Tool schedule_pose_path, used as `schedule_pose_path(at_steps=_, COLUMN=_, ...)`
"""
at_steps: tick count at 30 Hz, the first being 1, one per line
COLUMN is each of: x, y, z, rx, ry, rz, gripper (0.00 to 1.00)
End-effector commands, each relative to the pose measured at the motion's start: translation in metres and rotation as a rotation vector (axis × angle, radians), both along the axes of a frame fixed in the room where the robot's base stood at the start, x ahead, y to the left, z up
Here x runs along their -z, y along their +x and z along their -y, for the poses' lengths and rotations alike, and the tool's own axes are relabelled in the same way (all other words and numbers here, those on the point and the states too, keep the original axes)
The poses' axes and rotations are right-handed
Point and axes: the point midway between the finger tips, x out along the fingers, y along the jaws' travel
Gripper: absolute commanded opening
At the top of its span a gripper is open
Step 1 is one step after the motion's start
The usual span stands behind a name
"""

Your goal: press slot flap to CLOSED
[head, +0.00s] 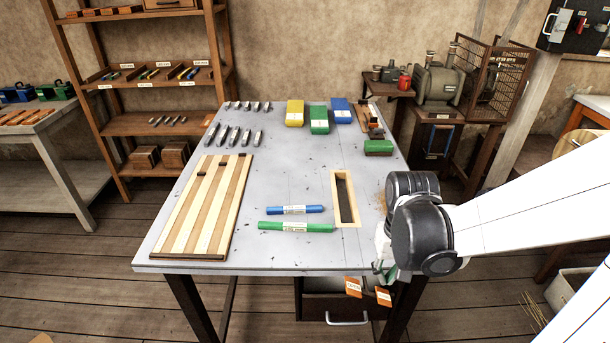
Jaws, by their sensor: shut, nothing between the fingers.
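A slot with a pale wooden frame (337,208) is set in the grey table's right half. Its inside looks dark, and I cannot make out for certain a separate flap or its position. My gripper (383,272) is at the table's front right corner, right of and nearer than the slot. My dark wrist hides much of it. It is shut and empty.
A blue marker-like stick (294,210) and a green one (296,227) lie left of the slot. A striped wooden board (205,205) covers the table's left side. Coloured boxes (319,120) stand at the back. A drawer (325,305) sits below the table.

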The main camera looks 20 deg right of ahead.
Motion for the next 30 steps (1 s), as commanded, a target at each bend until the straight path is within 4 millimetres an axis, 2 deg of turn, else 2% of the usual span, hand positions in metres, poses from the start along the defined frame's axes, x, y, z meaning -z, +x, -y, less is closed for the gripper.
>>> schedule_pose_path(at_steps=15, x=-0.039, y=0.000, z=0.000, rx=0.000, ry=0.000, rz=0.000, gripper=0.00)
schedule_pose_path(at_steps=30, x=-0.040, y=0.000, z=0.000, rx=0.000, ry=0.000, rz=0.000, gripper=0.00)
